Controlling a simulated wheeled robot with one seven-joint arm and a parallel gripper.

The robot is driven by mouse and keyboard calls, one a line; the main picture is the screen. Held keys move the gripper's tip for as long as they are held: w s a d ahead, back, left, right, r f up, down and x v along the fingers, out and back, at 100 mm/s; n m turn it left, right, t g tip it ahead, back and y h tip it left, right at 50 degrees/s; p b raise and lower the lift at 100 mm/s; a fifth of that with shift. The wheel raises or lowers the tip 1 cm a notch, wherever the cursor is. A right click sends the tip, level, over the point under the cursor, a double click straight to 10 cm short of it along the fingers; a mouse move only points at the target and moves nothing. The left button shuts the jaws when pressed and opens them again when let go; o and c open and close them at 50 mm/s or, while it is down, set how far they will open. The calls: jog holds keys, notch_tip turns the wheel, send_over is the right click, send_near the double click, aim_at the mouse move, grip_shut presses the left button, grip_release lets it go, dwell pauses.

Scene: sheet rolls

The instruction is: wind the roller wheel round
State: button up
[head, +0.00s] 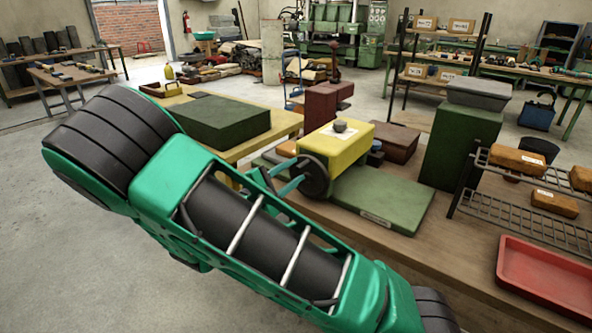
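The sheet rolls (347,147) are a yellow block on a green base plate (385,205), on the wooden bench. A dark round roller wheel (315,177) stands upright on the block's left side. My gripper (293,176) reaches in from the left with its teal fingers at the wheel's near left side. The fingertips overlap the wheel in this view. I cannot tell whether they touch it or hold a part of it. My green arm fills the left foreground and hides some of the bench edge.
A dark green block (222,120) lies on the yellow table behind my arm. A tall green cabinet (458,148) stands right of the rolls. A wire rack (510,205) and a red tray (548,277) are at the right.

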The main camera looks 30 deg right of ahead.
jog(key=v, duration=0.7)
jog(key=shift+w, duration=0.15)
jog(key=s+d+f+m+g+y, duration=0.2)
jog(key=s+d+m+g+y, duration=0.25)
jog(key=s+d, duration=0.2)
jog(key=s+d+f+m+g+y, duration=0.35)
jog(key=s+d+m, duration=0.2)
jog(key=d, duration=0.25)
jog(key=s+a+r+m+y, duration=0.2)
jog(key=s+r+m+y, duration=0.1)
jog(key=s, duration=0.6)
jog(key=s+a+r+m+t+y, duration=0.1)
jog(key=s+a+r+m+y, duration=0.1)
jog(key=s, duration=0.8)
jog(key=r+m+y, duration=0.1)
jog(key=m+y, duration=0.1)
jog(key=y, duration=0.1)
jog(key=shift+r+y, duration=0.3)
jog(key=shift+y, duration=0.1)
